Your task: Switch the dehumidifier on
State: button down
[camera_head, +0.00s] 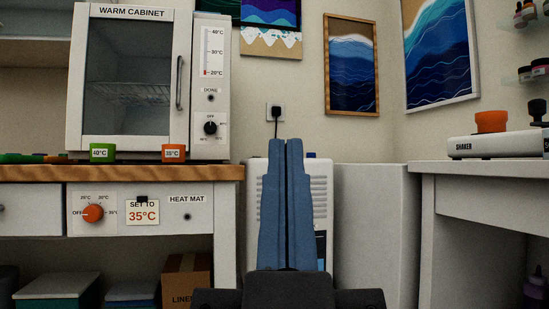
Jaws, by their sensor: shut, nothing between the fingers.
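A white vented unit (320,200), which seems to be the dehumidifier, stands on the far side between the wooden-topped bench and the right-hand counter. My gripper (286,146) is in front of it in the middle of the view, its two blue fingers shut together with nothing held. The fingers hide most of the unit's front. A small blue piece shows at its top right, and a dark panel low on its right side. I cannot see its switch or tell whether it is on. A black plug (276,112) sits in the wall socket above, its cord running down.
On the left, the warm cabinet (130,75) stands on the bench (30,174), with a green 40°C block (102,153) and an orange 35°C block (174,153). The heat mat panel (185,225) is below. The right counter (500,167) bears a shaker (490,147).

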notch_tip(320, 180, up, 65)
jog(key=p, duration=6.3)
jog(key=shift+w, duration=0.1)
